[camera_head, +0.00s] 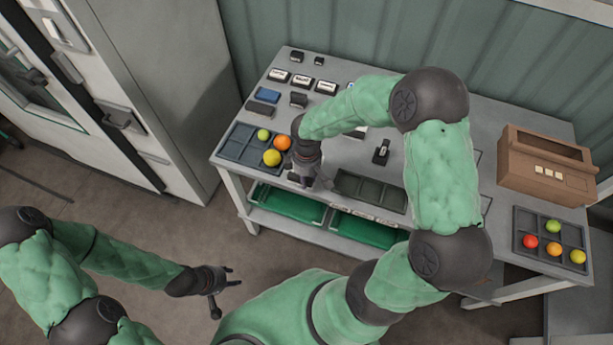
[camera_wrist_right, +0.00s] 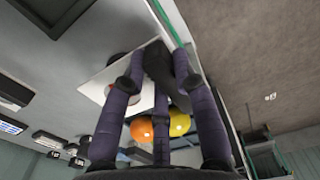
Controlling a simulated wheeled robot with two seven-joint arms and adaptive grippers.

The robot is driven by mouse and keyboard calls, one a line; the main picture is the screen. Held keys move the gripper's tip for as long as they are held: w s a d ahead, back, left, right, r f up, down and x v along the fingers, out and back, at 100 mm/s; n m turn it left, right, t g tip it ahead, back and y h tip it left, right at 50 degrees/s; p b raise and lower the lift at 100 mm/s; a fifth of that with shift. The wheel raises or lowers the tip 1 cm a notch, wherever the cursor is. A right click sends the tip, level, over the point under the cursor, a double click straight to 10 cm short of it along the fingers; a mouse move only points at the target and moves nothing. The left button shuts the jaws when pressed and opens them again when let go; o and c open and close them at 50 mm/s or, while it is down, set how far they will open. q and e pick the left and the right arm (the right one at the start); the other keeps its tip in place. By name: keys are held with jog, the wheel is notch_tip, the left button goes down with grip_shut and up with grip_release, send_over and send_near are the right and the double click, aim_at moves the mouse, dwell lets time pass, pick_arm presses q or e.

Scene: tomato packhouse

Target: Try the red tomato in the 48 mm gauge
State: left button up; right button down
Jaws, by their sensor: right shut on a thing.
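The red tomato (camera_head: 530,241) lies in a compartment of the dark tray at the right end of the table, far from both grippers. My right gripper (camera_head: 304,180) is at the table's front left, beside the left tray. In the right wrist view its fingers (camera_wrist_right: 166,70) are shut on a dark piece. A white plate with a round hole (camera_wrist_right: 103,88) shows beside that piece; it looks like a gauge, but its size mark cannot be read. My left gripper (camera_head: 226,290) is open and empty, away from the table over the floor.
The left tray (camera_head: 233,146) holds orange (camera_head: 283,142), yellow (camera_head: 271,157) and yellow-green tomatoes. The right tray (camera_head: 519,222) also holds green, orange and yellow ones. An empty dark tray (camera_head: 370,190), a small upright dark stand (camera_head: 381,152) and a brown box (camera_head: 545,172) stand on the table.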

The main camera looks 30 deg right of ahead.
jog(key=shift+f+b, duration=0.65)
jog(key=shift+f, duration=0.25)
jog(key=shift+r, duration=0.1)
dwell(1.1)
jog(key=shift+r+p, duration=2.6)
jog(key=shift+r, duration=0.6)
jog(key=shift+w, duration=0.1)
